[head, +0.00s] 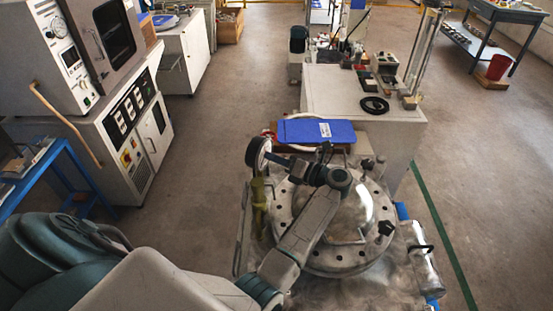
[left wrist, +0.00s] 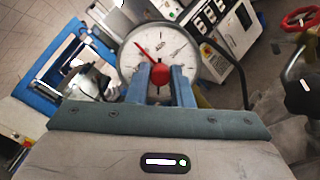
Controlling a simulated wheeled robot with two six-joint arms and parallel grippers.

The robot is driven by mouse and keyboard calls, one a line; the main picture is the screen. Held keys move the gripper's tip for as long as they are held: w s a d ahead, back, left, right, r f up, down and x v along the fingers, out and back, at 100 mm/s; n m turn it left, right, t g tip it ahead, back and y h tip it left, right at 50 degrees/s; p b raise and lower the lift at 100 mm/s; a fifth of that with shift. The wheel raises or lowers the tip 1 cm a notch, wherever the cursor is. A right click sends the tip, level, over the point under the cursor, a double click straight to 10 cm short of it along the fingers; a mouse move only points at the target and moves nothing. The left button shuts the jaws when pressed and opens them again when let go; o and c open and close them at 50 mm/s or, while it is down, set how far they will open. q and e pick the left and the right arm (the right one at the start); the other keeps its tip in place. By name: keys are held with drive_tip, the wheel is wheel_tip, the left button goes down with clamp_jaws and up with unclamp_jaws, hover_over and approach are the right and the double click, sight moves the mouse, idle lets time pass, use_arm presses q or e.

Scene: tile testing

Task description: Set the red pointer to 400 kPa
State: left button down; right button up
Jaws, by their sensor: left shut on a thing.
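The pressure gauge is a round white dial with a dark rim (head: 257,153), seen nearly edge-on in the head view above the left side of a steel vessel. In the left wrist view its face (left wrist: 190,52) is towards me, and its numbers are too small to read. The red pointer (left wrist: 146,52) slants up and left from the red centre knob (left wrist: 160,75). My left gripper (left wrist: 160,80) has its two blue fingers closed on either side of this knob. In the head view the left gripper (head: 272,158) reaches the dial from the right. My right gripper is not in view.
The round flanged vessel (head: 335,262) with a shiny dome and bolts lies under my left arm. A blue folder (head: 308,131) lies behind it. A white bench (head: 340,95) with small parts stands further back. A red handwheel (left wrist: 300,19) shows in the left wrist view.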

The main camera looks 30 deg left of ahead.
use_arm(q)
drive_tip(key=m+b, duration=0.1)
drive_tip(key=m, duration=0.7)
idle(0.6)
drive_tip(key=c, duration=1.3)
unclamp_jaws()
drive_tip(key=shift+a, duration=0.1)
drive_tip(key=shift+c, duration=0.2)
drive_tip(key=shift+o, duration=0.2)
drive_tip(key=shift+a+h, duration=0.1)
drive_tip(key=shift+h, duration=0.2)
